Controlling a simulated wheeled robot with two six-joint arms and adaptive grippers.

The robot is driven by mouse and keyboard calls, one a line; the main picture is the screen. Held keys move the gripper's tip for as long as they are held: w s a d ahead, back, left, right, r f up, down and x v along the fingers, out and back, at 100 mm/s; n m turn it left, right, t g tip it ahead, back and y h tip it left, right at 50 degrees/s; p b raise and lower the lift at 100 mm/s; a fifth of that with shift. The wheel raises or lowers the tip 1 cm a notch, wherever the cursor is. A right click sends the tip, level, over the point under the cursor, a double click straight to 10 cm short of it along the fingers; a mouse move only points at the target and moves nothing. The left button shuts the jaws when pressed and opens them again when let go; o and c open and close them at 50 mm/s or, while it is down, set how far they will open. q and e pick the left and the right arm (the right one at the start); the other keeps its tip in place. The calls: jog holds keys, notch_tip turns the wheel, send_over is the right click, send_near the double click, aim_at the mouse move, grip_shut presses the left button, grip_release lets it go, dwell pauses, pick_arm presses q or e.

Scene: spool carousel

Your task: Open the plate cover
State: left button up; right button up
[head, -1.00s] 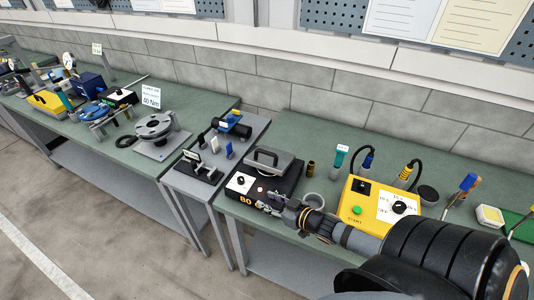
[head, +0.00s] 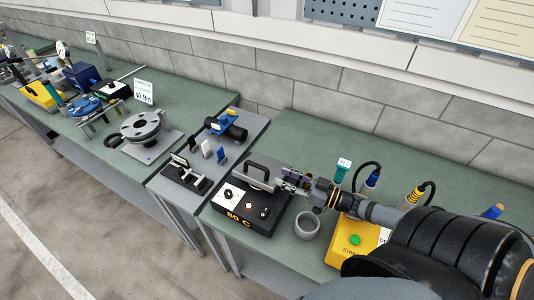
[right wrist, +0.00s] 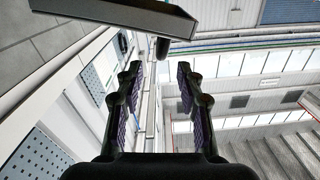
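The plate cover (head: 264,182) is a grey lid with a dark arched handle, on the black heater box (head: 246,213) marked 80 C. It appears tilted up, but I cannot tell how far; its right side is partly hidden by my right gripper. My right gripper (head: 290,180) is beside the cover, on its right. In the right wrist view its fingers (right wrist: 155,90) are apart with nothing between them. A grey plate, apparently the cover (right wrist: 115,14), crosses the top of that view beyond the fingertips. My left gripper is not in view.
A grey cup (head: 307,226) stands right of the box. A yellow control box (head: 347,246) lies under my right forearm. A teal-topped tool (head: 342,171) and cabled plugs (head: 371,178) stand behind. A side bench (head: 176,185) with fixtures is on the left.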

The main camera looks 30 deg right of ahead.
aim_at(263, 169)
jog(key=b+x, duration=0.2)
jog(key=x, duration=0.1)
jog(key=shift+s+a, duration=0.15)
jog(key=shift+a, duration=0.1)
jog(key=b+x, duration=0.4)
jog(key=shift+d+f, duration=0.1)
jog(key=shift+f, duration=0.2)
jog(key=shift+w+a+r, duration=0.15)
jog(key=shift+w+a, duration=0.05)
jog(key=shift+w, duration=0.35)
jog(key=shift+w+a+r, duration=0.15)
jog(key=shift+w+a, duration=0.05)
jog(key=shift+w, duration=0.4)
jog(key=shift+w+a+r+b, duration=0.15)
jog(key=shift+w+a+b, duration=0.15)
jog(key=shift+b, duration=0.15)
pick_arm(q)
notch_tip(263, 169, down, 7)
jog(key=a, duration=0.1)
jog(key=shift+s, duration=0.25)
pick_arm(e)
jog(key=shift+w+a, duration=0.1)
jog(key=shift+w, duration=0.1)
